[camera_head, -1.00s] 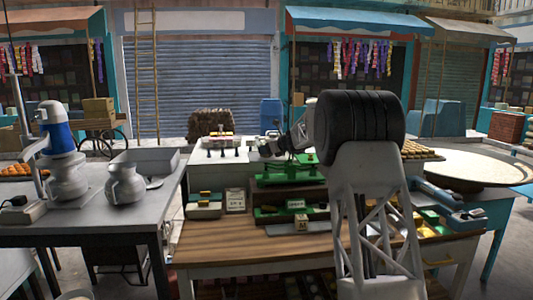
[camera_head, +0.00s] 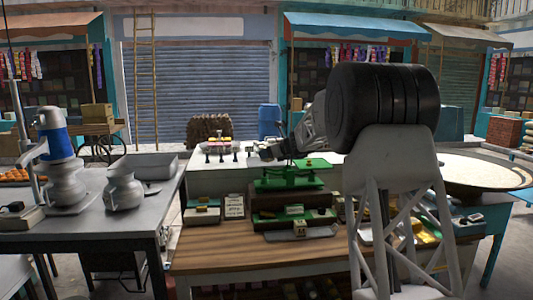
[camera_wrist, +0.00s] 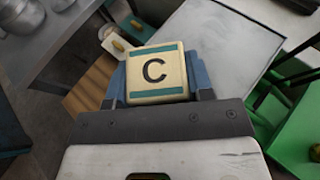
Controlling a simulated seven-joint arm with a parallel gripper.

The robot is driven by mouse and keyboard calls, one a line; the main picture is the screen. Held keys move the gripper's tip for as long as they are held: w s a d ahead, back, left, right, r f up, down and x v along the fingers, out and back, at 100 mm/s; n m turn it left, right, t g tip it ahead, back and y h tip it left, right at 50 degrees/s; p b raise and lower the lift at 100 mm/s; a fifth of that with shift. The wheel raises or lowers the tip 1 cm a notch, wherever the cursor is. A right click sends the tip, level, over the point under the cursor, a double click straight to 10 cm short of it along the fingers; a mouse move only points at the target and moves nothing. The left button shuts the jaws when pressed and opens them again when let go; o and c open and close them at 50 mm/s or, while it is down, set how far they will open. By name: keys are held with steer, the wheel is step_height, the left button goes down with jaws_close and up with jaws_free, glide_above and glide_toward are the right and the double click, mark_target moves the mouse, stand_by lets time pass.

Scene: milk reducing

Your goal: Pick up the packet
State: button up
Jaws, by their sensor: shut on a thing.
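A cream packet (camera_wrist: 155,73) with a black letter C and teal bands sits between the blue fingers of my gripper (camera_wrist: 157,80) in the wrist view. The fingers are shut on its left and right sides, and its lettered face is toward the camera. In the head view my gripper (camera_head: 262,152) is above the back part of the stall, left of the green scale (camera_head: 290,177). The packet is too small to make out there.
The wooden counter (camera_head: 215,250) holds the scale, a small block (camera_head: 301,229), a lettered card (camera_head: 234,206) and trays (camera_head: 201,212). A steel table (camera_head: 90,225) with metal pots (camera_head: 123,187) stands left. A large round pan (camera_head: 475,171) is at right.

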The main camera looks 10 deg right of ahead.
steer(key=s, duration=0.8)
steer(key=shift+r, duration=0.4)
stand_by(0.4)
steer(key=s+d+f, duration=0.3)
steer(key=s+f, duration=0.5)
steer(key=s, duration=0.2)
steer(key=s+d+f, duration=0.3)
steer(key=s+f, duration=0.5)
steer(key=s, duration=0.2)
steer(key=s+d+f, duration=0.3)
steer(key=s+f, duration=0.5)
steer(key=s, duration=0.3)
steer(key=shift+d+f, duration=0.15)
steer(key=shift+d, duration=0.15)
steer(key=shift+w, duration=0.15)
steer(key=w, duration=0.5)
steer(key=w+d+f, duration=0.1)
steer(key=w, duration=0.4)
steer(key=w+d, duration=0.1)
steer(key=w, duration=0.4)
steer(key=shift+w+f, duration=0.25)
steer(key=shift+w, duration=0.15)
